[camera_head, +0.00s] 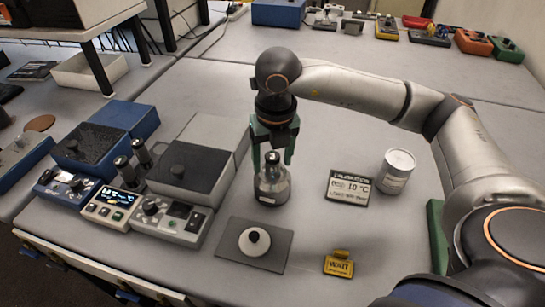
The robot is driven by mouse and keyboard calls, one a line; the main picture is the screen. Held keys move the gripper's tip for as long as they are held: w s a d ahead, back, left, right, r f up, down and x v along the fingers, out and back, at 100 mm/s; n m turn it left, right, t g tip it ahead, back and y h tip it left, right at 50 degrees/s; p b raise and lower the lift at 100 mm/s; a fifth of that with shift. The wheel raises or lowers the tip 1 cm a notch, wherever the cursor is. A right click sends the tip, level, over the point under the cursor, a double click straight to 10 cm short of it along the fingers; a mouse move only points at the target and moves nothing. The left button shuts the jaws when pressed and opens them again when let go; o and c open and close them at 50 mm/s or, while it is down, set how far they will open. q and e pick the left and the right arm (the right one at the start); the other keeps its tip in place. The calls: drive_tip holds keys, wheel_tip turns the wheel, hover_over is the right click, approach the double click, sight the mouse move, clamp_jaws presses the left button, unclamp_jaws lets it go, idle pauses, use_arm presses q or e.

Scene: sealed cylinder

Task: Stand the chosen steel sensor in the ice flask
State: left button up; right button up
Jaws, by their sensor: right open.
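A card (349,188) reads "CALIBRATION 10 °C". I cannot tell which vessel is the ice flask. My left gripper is out of view.
A yellow WAIT sign (338,265) and a white can (396,171) stand to the right. Box-shaped instruments (190,165) crowd the left. The table behind the flask is mostly clear.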

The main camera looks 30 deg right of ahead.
wheel_tip(320, 180, up, 12)
drive_tip(key=s, duration=0.1)
drive_tip(key=shift+s+a, duration=0.2)
